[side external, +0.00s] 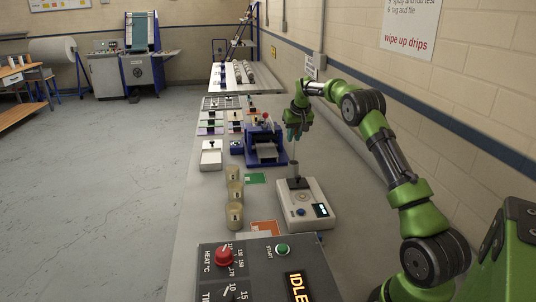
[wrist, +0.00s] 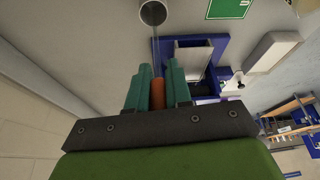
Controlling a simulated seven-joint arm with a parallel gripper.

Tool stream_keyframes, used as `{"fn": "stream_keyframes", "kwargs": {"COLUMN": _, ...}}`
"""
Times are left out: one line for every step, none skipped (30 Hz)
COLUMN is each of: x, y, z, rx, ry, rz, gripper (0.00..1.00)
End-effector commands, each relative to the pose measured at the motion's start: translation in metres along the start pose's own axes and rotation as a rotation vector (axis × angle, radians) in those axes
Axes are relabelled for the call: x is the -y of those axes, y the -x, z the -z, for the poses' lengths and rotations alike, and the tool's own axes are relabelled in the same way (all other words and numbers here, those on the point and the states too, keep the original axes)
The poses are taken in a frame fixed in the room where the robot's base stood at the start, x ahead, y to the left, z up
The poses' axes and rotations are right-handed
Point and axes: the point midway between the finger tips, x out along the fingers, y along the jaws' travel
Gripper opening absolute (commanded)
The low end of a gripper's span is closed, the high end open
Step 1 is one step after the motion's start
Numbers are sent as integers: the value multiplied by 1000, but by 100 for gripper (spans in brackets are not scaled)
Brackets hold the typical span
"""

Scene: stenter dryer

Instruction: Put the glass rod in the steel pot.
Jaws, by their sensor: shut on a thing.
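My gripper (side external: 296,131), with teal fingers, is above the bench, pointing down. In the wrist view its fingers (wrist: 157,87) are shut on the orange-brown grip of the glass rod (wrist: 155,47). The thin clear rod extends from this grip toward the steel pot; it also shows faintly in the side view (side external: 295,150), hanging about upright.
The white device (side external: 305,211) stands on the bench. A blue machine (side external: 264,145) is just behind it to the left. A control box (side external: 262,270) fills the near end. The wall runs along the right.

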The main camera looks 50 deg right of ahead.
Motion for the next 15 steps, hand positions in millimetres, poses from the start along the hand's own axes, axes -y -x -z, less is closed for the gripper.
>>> {"fn": "stream_keyframes", "kwargs": {"x": -1, "y": -2, "z": 1, "rx": 0, "ry": 0, "rz": 1, "gripper": 0}}
{"fn": "stream_keyframes", "kwargs": {"x": -1, "y": -2, "z": 1, "rx": 0, "ry": 0, "rz": 1, "gripper": 0}}
{"fn": "stream_keyframes", "kwargs": {"x": -1, "y": -2, "z": 1, "rx": 0, "ry": 0, "rz": 1, "gripper": 0}}
{"fn": "stream_keyframes", "kwargs": {"x": -1, "y": -2, "z": 1, "rx": -1, "ry": 0, "rz": 1, "gripper": 0}}
{"fn": "stream_keyframes", "kwargs": {"x": -1, "y": -1, "z": 1, "rx": -1, "ry": 0, "rz": 1, "gripper": 0}}
{"fn": "stream_keyframes", "kwargs": {"x": -1, "y": -1, "z": 1, "rx": -1, "ry": 0, "rz": 1, "gripper": 0}}
{"fn": "stream_keyframes", "kwargs": {"x": -1, "y": -1, "z": 1, "rx": -1, "ry": 0, "rz": 1, "gripper": 0}}
{"fn": "stream_keyframes", "kwargs": {"x": -1, "y": -1, "z": 1, "rx": -1, "ry": 0, "rz": 1, "gripper": 0}}
{"fn": "stream_keyframes", "kwargs": {"x": -1, "y": -1, "z": 1, "rx": -1, "ry": 0, "rz": 1, "gripper": 0}}
{"fn": "stream_keyframes", "kwargs": {"x": -1, "y": -1, "z": 1, "rx": 0, "ry": 0, "rz": 1, "gripper": 0}}
{"fn": "stream_keyframes", "kwargs": {"x": -1, "y": -1, "z": 1, "rx": 1, "ry": 0, "rz": 1, "gripper": 0}}
{"fn": "stream_keyframes", "kwargs": {"x": -1, "y": -2, "z": 1, "rx": 2, "ry": 0, "rz": 1, "gripper": 0}}
{"fn": "stream_keyframes", "kwargs": {"x": -1, "y": -3, "z": 0, "rx": 2, "ry": 0, "rz": 1, "gripper": 0}}
{"fn": "stream_keyframes", "kwargs": {"x": -1, "y": -4, "z": 0, "rx": 2, "ry": 0, "rz": 1, "gripper": 0}}
{"fn": "stream_keyframes", "kwargs": {"x": -1, "y": -6, "z": -1, "rx": 3, "ry": 0, "rz": 1, "gripper": 0}}
